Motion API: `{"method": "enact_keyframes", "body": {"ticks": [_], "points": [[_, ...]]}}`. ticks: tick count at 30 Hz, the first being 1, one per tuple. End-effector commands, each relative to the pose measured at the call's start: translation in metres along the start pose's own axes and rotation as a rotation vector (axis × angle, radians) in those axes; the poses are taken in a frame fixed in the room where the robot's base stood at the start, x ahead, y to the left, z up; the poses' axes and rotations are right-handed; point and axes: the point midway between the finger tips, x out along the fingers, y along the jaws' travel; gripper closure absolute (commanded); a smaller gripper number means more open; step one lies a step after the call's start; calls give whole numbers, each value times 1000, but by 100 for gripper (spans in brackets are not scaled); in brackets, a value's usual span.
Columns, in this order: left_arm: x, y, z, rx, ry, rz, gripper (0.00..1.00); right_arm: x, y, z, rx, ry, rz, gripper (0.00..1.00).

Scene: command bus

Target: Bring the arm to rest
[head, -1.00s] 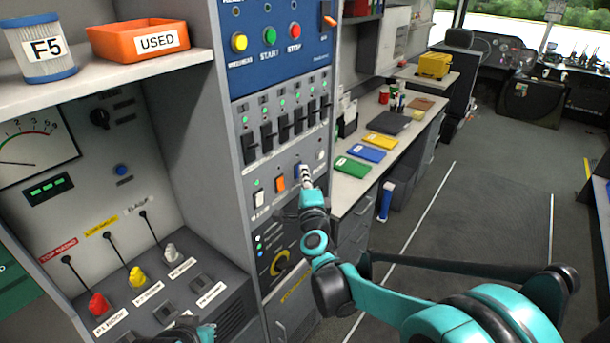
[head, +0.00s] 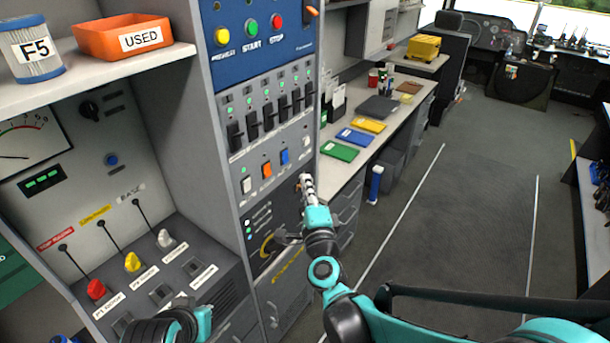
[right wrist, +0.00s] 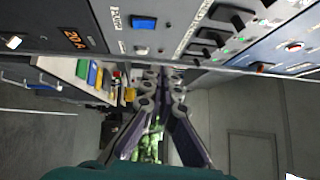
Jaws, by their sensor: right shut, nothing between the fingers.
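My right arm (head: 325,270) reaches up from the lower right in the head view. Its gripper (head: 305,180) is shut and empty, to the right of and a little below the blue rocker switch (head: 284,157). A clear gap shows between its tip and that switch in the picture.
The grey switch cabinet (head: 225,190) stands close on the left of the gripper. A desk (head: 345,176) with green, blue and yellow folders is behind it on the right. The open aisle floor (head: 450,220) lies right of the arm.

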Motion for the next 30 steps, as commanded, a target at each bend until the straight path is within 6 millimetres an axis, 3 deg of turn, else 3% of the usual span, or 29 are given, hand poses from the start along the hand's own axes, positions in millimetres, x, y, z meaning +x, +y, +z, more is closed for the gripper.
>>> {"method": "enact_keyframes", "body": {"ticks": [15,20,23,25,30], "points": [[0,0,0,0,0,0,100,-2,-1,0,-8,-4,1,100],[0,0,0,0,0,0,100,-13,-11,9,-174,-93,28,100],[0,0,0,0,0,0,100,-34,-11,17,-411,-211,89,100],[0,0,0,0,0,0,100,-57,0,16,-607,-303,162,100],[0,0,0,0,0,0,100,-131,48,-17,-1052,-508,423,100]]}}
